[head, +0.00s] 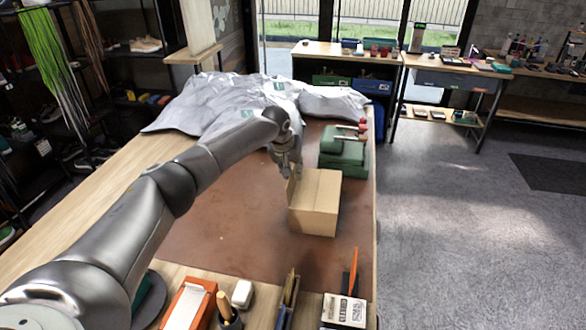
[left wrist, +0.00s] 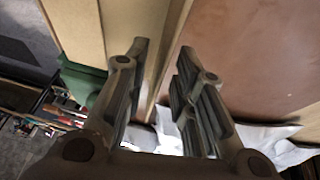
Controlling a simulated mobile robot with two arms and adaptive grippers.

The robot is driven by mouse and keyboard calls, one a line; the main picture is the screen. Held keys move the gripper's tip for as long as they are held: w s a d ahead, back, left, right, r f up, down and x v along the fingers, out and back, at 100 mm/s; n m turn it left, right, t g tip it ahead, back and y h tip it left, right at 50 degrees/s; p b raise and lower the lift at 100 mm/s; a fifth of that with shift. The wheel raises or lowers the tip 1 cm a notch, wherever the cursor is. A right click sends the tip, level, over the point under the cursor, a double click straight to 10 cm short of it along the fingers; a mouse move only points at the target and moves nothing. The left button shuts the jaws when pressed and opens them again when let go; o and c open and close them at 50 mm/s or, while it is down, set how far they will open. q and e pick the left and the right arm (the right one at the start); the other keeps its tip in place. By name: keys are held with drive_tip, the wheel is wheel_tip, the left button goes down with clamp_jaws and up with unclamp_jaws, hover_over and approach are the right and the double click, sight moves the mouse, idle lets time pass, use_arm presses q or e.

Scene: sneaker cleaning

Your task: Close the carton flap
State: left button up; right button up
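The carton (head: 318,218) is a small tan cardboard box on the brown mat of the workbench. Its top looks mostly covered, and a narrow flap (head: 293,188) stands up along its left side. My left gripper (head: 288,170) is at the far left corner of the carton, close to this flap. In the left wrist view the two fingers of my left gripper (left wrist: 160,100) are spread apart. Tan cardboard of the carton (left wrist: 75,25) fills the upper left there, and the flap (left wrist: 140,25) reaches down between the fingers. Contact cannot be told. My right gripper is not in view.
A green case (head: 343,150) stands just behind the carton, with red-tipped items on it. Grey cloth (head: 225,105) covers the table's far end. An orange box (head: 190,305), a white block (head: 242,294) and a small labelled box (head: 344,311) line the near edge. The mat (head: 230,220) left of the carton is clear.

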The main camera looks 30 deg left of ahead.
use_arm(q)
drive_tip(key=shift+w+f, duration=0.1)
drive_tip(key=shift+f, duration=0.15)
clamp_jaws()
drive_tip(key=shift+d, duration=0.15)
